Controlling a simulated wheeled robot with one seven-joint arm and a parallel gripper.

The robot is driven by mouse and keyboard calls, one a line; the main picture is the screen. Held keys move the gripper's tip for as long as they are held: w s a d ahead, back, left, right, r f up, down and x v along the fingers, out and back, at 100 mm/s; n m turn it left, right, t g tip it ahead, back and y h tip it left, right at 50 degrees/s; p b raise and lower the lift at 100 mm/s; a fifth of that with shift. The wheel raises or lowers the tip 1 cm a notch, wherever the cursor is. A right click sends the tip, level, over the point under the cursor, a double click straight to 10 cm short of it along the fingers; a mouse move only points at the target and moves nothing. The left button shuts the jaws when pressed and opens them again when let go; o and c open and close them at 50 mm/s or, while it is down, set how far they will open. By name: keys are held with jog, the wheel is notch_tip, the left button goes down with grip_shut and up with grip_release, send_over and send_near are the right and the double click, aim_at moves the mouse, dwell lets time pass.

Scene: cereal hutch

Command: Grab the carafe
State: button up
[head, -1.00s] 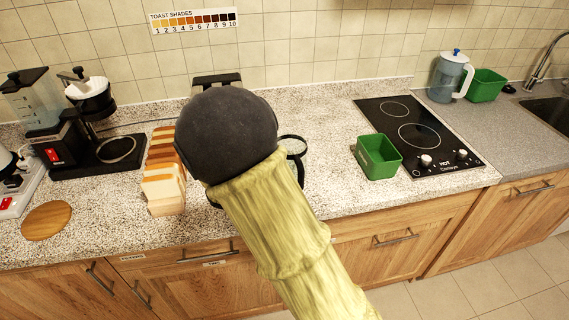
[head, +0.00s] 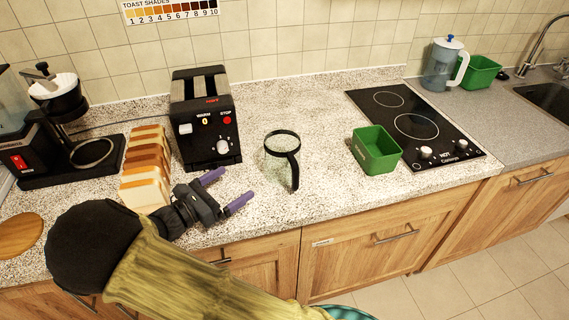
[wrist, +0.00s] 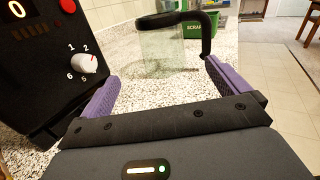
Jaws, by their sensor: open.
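The carafe (head: 281,157), clear glass with a black rim and black handle, stands on the speckled counter right of the toaster. Its handle points toward the counter's front edge. In the wrist view the carafe (wrist: 163,52) stands upright beyond the fingers, with its handle on the right. My gripper (head: 226,190) is open and empty, low over the counter, left of the carafe and in front of the toaster. Its purple fingers point toward the carafe without touching it. In the wrist view my gripper (wrist: 161,80) shows a wide gap between the fingers.
The black toaster (head: 206,125) stands close behind my gripper. Sliced bread (head: 146,170) is to its left, near a coffee maker (head: 90,150). A green bin (head: 376,152) and a cooktop (head: 415,125) are right of the carafe. A pitcher (head: 443,65) stands farther right.

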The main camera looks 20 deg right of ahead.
aim_at(269, 161)
jog(key=x, duration=1.1)
jog(key=shift+s+p, duration=0.15)
jog(key=shift+p, duration=0.15)
jog(key=shift+w+d, duration=0.25)
jog(key=x, duration=0.5)
jog(key=shift+d+p, duration=0.15)
jog(key=shift+p, duration=0.15)
jog(key=shift+c, duration=0.2)
jog(key=c, duration=1)
jog(key=shift+r, duration=0.1)
